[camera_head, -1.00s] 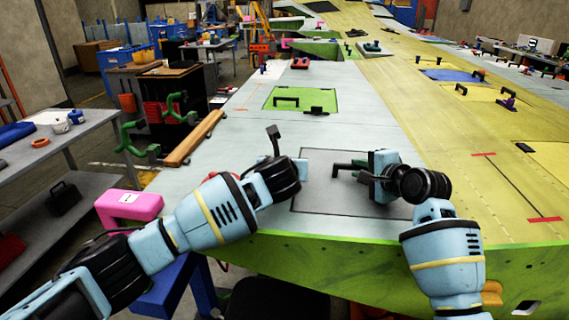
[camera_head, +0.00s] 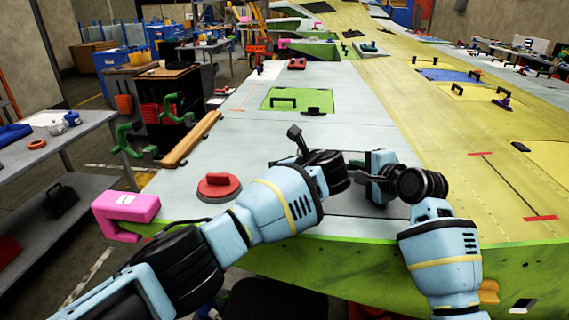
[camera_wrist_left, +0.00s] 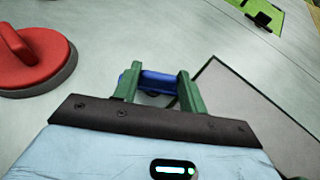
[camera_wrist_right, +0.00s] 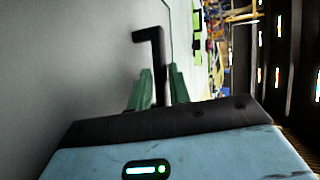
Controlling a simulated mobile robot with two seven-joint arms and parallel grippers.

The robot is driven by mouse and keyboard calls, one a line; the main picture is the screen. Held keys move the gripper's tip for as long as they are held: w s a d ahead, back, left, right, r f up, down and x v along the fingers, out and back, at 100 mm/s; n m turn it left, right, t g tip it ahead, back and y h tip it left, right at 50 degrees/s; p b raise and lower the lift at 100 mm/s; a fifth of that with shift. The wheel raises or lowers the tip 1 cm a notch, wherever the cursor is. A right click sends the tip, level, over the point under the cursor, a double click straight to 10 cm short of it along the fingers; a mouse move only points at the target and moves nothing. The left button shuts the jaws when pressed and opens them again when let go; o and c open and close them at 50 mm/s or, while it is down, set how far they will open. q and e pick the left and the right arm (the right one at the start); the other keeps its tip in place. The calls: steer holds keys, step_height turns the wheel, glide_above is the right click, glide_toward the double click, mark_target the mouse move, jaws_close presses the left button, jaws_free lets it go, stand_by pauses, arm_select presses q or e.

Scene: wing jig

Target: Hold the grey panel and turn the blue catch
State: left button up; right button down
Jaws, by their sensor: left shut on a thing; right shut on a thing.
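The grey panel (camera_head: 345,204) lies in the wing skin at the front, partly hidden by my arms. It also shows in the left wrist view (camera_wrist_left: 245,115) with a dark outline. My right gripper (camera_head: 364,176) is shut on the panel's black handle (camera_wrist_right: 156,48); its green fingers are on either side of the bar. The blue catch (camera_wrist_left: 158,82) is beside the panel's edge. My left gripper (camera_wrist_left: 157,88) is shut on the catch, one green finger at each end of it. In the head view my left wrist hides the catch.
A red suction cup (camera_head: 218,187) and a pink clamp (camera_head: 126,213) are on the wing's left part. A green panel (camera_head: 300,99) with black handles lies farther back. Green clamps (camera_head: 135,142) stand off the left edge. The pale skin behind the grey panel is clear.

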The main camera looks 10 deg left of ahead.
arm_select(q)
steer(key=shift+y, duration=0.3)
stand_by(0.4)
steer(key=o, duration=1)
steer(key=shift+r, duration=0.1)
step_height(320, 180, up, 10)
steer(key=shift+f, duration=0.1)
